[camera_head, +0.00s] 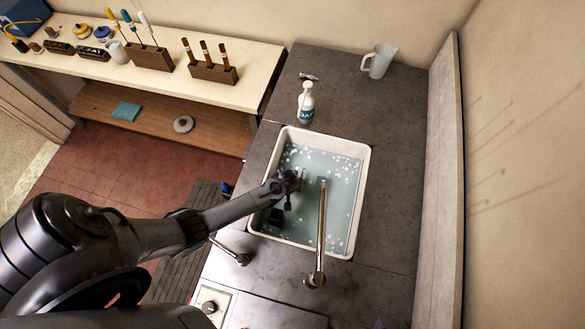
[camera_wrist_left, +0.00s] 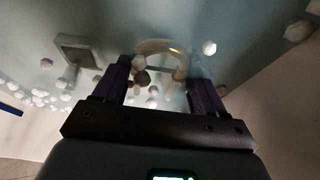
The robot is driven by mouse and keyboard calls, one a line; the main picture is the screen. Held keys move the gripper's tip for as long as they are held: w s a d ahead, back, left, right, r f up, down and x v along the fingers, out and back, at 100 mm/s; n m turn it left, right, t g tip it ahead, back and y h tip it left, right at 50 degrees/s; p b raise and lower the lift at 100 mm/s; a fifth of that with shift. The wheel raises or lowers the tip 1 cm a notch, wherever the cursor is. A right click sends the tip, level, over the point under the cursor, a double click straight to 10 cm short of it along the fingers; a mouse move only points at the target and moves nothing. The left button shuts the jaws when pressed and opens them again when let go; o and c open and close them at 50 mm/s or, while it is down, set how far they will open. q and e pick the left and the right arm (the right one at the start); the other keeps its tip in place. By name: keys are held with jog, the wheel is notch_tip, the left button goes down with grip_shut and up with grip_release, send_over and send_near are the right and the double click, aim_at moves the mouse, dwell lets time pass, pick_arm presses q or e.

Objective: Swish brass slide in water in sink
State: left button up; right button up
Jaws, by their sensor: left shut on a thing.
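The white-rimmed sink (camera_head: 361,190) is set in the dark counter and holds bluish water (camera_head: 318,165) with scattered white suds. My left gripper (camera_head: 287,196) reaches in from the left, at the sink's left half, low at the water. In the left wrist view the gripper (camera_wrist_left: 158,76) has its two fingers on either side of a curved brass slide (camera_wrist_left: 180,62), which it holds at the water. The slide's bend lies beyond the fingertips; the grip itself is partly hidden by suds. In the head view the slide cannot be made out. My right gripper is out of view.
A tall faucet (camera_head: 321,235) rises at the sink's near side, its spout over the water. A workbench (camera_head: 235,91) with tool racks is at upper left. The right counter is clear.

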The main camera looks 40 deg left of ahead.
pick_arm(q)
jog(key=shift+s+d, duration=0.1)
jog(key=shift+s+d+p, duration=0.3)
jog(key=shift+s+p, duration=0.1)
jog(key=shift+s, duration=0.1)
jog(key=shift+s+d+p, duration=0.25)
jog(key=shift+s+p, duration=0.15)
jog(key=shift+s, duration=0.05)
jog(key=shift+s+d, duration=0.1)
jog(key=shift+s, duration=0.1)
jog(key=shift+w+f, duration=0.15)
jog(key=shift+w+a+b, duration=0.25)
jog(key=shift+a+b, duration=0.05)
jog(key=shift+w+a+b, duration=0.3)
jog(key=shift+w+a, duration=0.2)
jog(key=shift+w, duration=0.35)
jog(key=shift+r, duration=0.25)
